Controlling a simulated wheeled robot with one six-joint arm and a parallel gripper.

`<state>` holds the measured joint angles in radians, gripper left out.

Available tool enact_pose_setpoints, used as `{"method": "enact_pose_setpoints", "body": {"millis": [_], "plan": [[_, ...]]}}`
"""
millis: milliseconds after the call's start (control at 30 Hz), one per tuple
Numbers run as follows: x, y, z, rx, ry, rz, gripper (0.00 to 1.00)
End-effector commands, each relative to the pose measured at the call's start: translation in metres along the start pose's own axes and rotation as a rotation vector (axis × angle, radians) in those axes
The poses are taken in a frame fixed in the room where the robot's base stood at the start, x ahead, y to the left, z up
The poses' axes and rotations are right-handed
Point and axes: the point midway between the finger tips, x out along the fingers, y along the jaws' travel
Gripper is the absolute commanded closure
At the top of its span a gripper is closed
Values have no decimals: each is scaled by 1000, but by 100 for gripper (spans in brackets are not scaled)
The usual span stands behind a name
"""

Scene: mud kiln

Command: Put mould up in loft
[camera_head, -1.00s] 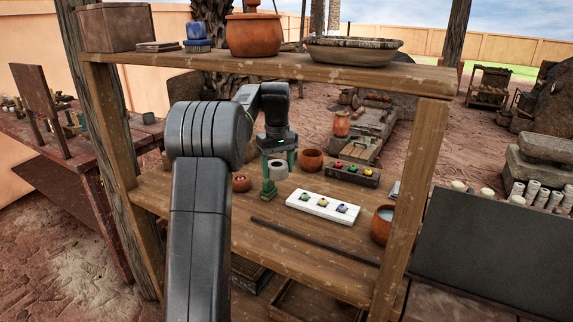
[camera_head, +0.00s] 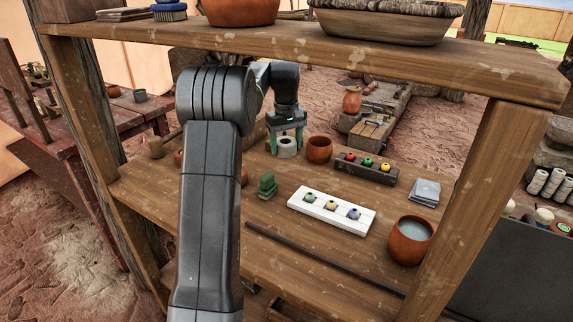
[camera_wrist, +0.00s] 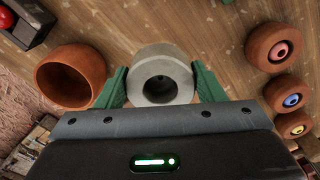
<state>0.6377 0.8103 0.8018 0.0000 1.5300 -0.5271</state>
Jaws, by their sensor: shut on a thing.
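The mould (camera_head: 287,149) looks like a pale grey round block with a small hole in its top. It is at the middle shelf board (camera_head: 262,213), towards the back. My gripper (camera_head: 286,140) is above it with its green fingers down on either side. In the wrist view the mould (camera_wrist: 162,76) sits between the two fingers, and my gripper (camera_wrist: 162,88) is shut on it. I cannot tell whether its base touches the board. The loft seems to be the upper board (camera_head: 300,42), above and nearer to me.
A clay cup (camera_head: 319,149) stands just right of the mould. A green block (camera_head: 267,185), a white strip with small pots (camera_head: 331,211), a dark rack (camera_head: 366,168) and a bowl of liquid (camera_head: 410,240) share the board. A wide basin (camera_head: 385,24) and brush (camera_head: 169,12) occupy the upper board.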

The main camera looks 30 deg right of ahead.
Motion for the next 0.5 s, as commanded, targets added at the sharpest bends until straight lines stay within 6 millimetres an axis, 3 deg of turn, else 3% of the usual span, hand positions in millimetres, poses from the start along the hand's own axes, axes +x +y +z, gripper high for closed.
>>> {"method": "enact_pose_setpoints", "body": {"millis": [33, 267, 500], "plan": [[11, 0, 1, 0, -2, -1, 67], [29, 0, 0, 0, 0, 0, 67], [60, 0, 0, 0, 0, 0, 67]]}}
